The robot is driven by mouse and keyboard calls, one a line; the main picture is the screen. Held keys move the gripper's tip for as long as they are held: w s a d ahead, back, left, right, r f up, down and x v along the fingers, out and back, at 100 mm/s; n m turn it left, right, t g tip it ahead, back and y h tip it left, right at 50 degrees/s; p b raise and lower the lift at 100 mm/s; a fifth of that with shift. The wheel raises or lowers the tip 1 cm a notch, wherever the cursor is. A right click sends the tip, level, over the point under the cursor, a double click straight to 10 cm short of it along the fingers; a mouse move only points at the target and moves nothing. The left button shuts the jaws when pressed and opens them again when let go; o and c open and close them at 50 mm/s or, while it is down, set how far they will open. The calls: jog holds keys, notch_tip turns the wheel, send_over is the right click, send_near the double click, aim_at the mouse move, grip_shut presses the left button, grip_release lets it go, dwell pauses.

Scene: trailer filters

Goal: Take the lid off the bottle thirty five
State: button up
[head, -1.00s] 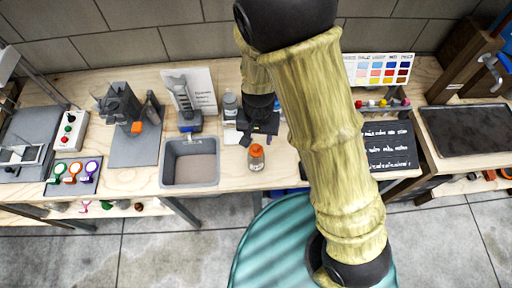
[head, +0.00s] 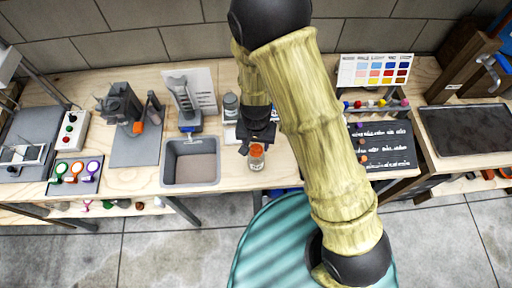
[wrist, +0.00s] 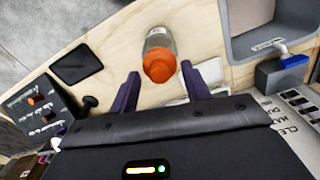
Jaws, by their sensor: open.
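A small clear bottle (head: 257,165) with an orange lid (head: 256,150) stands near the front edge of the wooden bench, right of the sink. I cannot read a number on it. In the wrist view the orange lid (wrist: 160,68) faces me, with the bottle's body (wrist: 157,38) behind it. My gripper (head: 257,143) is just above and behind the bottle in the head view. In the wrist view my gripper (wrist: 160,73) has its two purple fingers spread, one on each side of the lid, with a gap to each. It holds nothing.
A grey sink (head: 191,162) lies left of the bottle, and a black written board (head: 383,146) lies to the right. Another bottle (head: 231,106) stands behind. The front bench edge is close to the orange-lidded bottle.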

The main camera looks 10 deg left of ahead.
aim_at(256, 146)
grip_shut()
notch_tip(256, 146, up, 10)
dwell(0.7)
dwell(0.4)
